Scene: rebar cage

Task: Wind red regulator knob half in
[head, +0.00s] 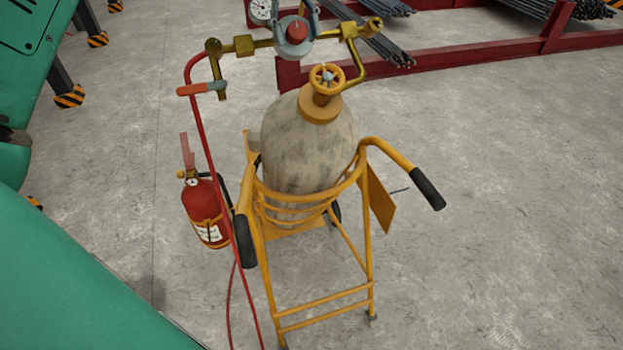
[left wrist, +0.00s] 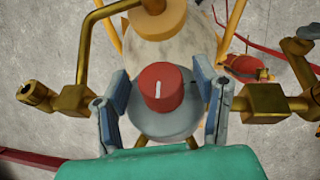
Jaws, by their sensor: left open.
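The red regulator knob (head: 297,32) sits on the round grey regulator body (head: 293,49), above and behind the gas cylinder (head: 307,150). In the left wrist view the knob (left wrist: 161,88) is in the middle, with its white mark upright in the picture. My left gripper (left wrist: 162,80) is open, with one blue-grey finger on each side of the knob and a visible gap on both sides. In the head view my left gripper (head: 295,22) shows only in small part at the top edge, around the knob. My right gripper is in neither view.
Brass pipes with a red-handled lever (head: 202,88) flank the regulator. A yellow valve wheel (head: 327,77) tops the cylinder, in a yellow cart (head: 320,300). A red extinguisher (head: 205,210) and red hose are at left. Red racks (head: 450,52) hold bars behind. Floor at right is clear.

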